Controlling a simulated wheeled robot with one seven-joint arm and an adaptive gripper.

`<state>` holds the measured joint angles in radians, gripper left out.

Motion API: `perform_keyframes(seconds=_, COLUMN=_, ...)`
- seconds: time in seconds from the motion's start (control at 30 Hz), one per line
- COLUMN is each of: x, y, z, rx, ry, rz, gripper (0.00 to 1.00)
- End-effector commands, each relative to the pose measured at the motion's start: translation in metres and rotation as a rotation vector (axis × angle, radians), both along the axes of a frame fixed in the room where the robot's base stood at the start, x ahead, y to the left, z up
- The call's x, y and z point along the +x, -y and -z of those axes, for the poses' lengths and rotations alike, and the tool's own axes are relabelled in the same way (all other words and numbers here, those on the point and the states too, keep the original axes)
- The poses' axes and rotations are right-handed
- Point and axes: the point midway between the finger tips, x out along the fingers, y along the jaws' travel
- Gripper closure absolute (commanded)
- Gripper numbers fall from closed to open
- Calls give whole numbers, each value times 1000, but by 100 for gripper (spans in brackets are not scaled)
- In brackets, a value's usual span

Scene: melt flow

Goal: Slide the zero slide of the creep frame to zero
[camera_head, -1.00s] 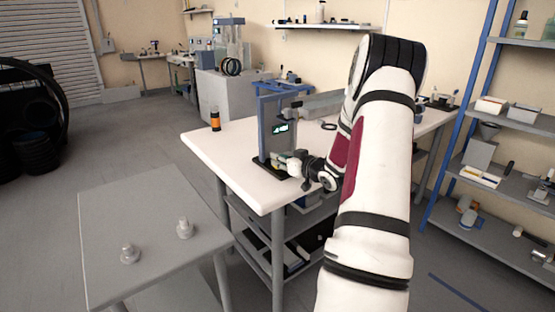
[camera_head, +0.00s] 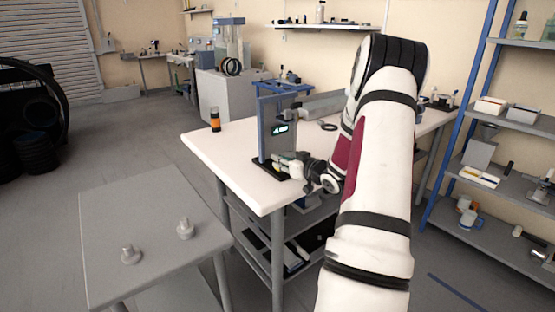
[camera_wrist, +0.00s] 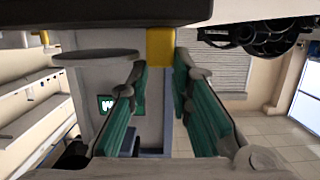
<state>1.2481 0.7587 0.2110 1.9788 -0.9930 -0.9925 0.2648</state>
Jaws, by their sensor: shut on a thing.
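The creep frame (camera_head: 265,132) stands on the white bench, a grey upright with blue edges on a dark base. The display also shows, tilted, in the wrist view (camera_wrist: 106,104). My gripper (camera_head: 284,167) is at the lower front of the frame, near its base. In the wrist view, my gripper (camera_wrist: 161,78) has its green-padded fingers on either side of a yellow block (camera_wrist: 160,47), which looks like the zero slide. It is shut on this block. The slide's track and zero mark are hidden.
The white bench (camera_head: 220,150) holds an orange and black bottle (camera_head: 215,120) left of the frame. A grey table (camera_head: 150,215) with two small metal pieces stands in front at left. Blue-posted shelves (camera_head: 490,150) stand at right.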

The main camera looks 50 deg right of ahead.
Motion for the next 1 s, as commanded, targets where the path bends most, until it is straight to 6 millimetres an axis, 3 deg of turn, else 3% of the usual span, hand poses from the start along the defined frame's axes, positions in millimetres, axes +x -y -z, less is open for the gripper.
perform_keyframes(seconds=0.63, x=-18, y=-4, z=0, rx=-1, ry=-2, rz=1, gripper=100)
perform_keyframes(seconds=0.67, x=-18, y=-4, z=0, rx=-1, ry=-1, rz=1, gripper=76)
perform_keyframes(seconds=0.73, x=-18, y=-4, z=0, rx=-1, ry=-1, rz=1, gripper=60)
perform_keyframes(seconds=1.0, x=-17, y=-4, z=0, rx=0, ry=0, rz=0, gripper=57)
